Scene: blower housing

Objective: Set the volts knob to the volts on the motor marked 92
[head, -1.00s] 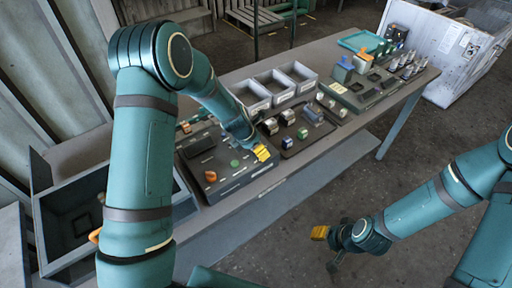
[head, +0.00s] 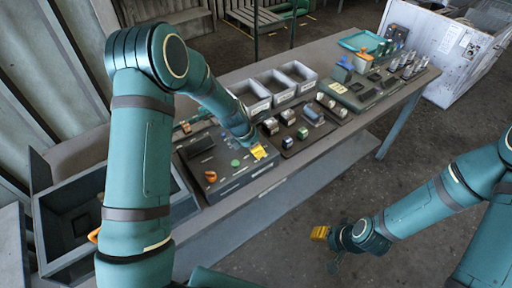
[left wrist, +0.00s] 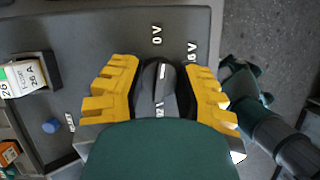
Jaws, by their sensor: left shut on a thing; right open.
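The volts knob (left wrist: 158,84) is dark and round with a raised grip and a white mark. In the left wrist view it sits between the yellow fingers of my left gripper (left wrist: 160,88), which is shut on it. The white mark is on the side toward the "0 V" label (left wrist: 157,34). A "6V" label shows to the right, and a partly hidden label lies below. In the head view my left gripper (head: 259,152) is at the panel's (head: 228,182) right end. Several motors (head: 288,117) stand on a dark tray; no 92 is readable. My right gripper (head: 320,232) is open and empty, away from the table.
The panel carries an orange knob (head: 210,176) and a green button (head: 235,163). Grey bins (head: 273,84) stand behind the motors. In the left wrist view a part marked "26 A" (left wrist: 28,77) sits in a holder, near a blue button (left wrist: 51,126).

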